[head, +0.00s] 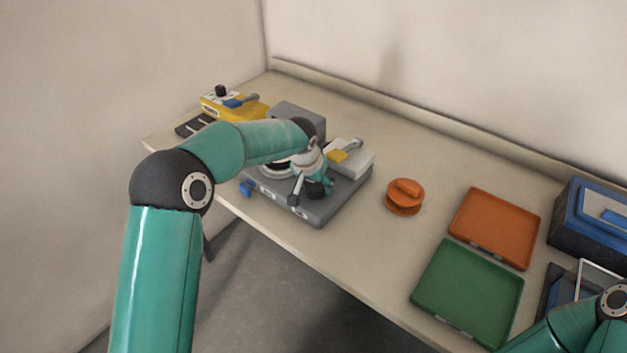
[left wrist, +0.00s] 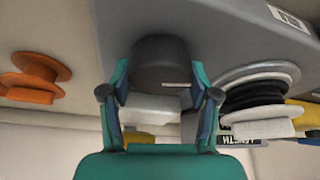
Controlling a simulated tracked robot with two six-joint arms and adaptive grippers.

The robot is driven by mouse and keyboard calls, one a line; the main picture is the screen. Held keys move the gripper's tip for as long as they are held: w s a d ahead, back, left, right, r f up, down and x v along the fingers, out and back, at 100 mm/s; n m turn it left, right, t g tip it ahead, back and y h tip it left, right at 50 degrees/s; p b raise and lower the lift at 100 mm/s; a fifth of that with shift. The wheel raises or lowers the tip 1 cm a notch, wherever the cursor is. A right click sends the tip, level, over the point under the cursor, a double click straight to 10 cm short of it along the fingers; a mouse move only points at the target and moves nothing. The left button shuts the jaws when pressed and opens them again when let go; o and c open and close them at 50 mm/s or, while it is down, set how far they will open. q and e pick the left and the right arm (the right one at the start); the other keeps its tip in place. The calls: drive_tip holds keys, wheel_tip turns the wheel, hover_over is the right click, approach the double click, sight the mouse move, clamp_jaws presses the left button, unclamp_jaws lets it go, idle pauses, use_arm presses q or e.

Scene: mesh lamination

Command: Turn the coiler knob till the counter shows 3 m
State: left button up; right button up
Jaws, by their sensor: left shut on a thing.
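The coiler is a grey flat-based machine (head: 343,200) on the left part of the bench. Its grey base (left wrist: 225,30) fills the top of the left wrist view. My left gripper (left wrist: 160,80) is shut on the dark grey round knob (left wrist: 160,60), with one finger on each side. A black and light spool (left wrist: 255,90) sits beside the knob. A label with part of the word LENGTH (left wrist: 238,139) shows, but no counter reading can be made out.
A white block with a yellow part (head: 350,158) sits at the coiler's back. A yellow device (head: 235,105) stands far left. An orange spool (head: 405,196), orange tray (head: 495,227), green tray (head: 468,291) and blue box (head: 590,225) are to the right. Bench behind the orange spool is clear.

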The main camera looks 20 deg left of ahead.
use_arm(q)
drive_tip(key=shift+m+h+p, duration=0.5)
drive_tip(key=shift+m, duration=0.8)
drive_tip(key=o, duration=1.2)
drive_tip(key=shift+c, duration=0.2)
drive_tip(key=shift+r, duration=0.1)
drive_tip(key=v, duration=1.1)
drive_tip(key=shift+r, duration=0.35)
drive_tip(key=shift+s, duration=0.1)
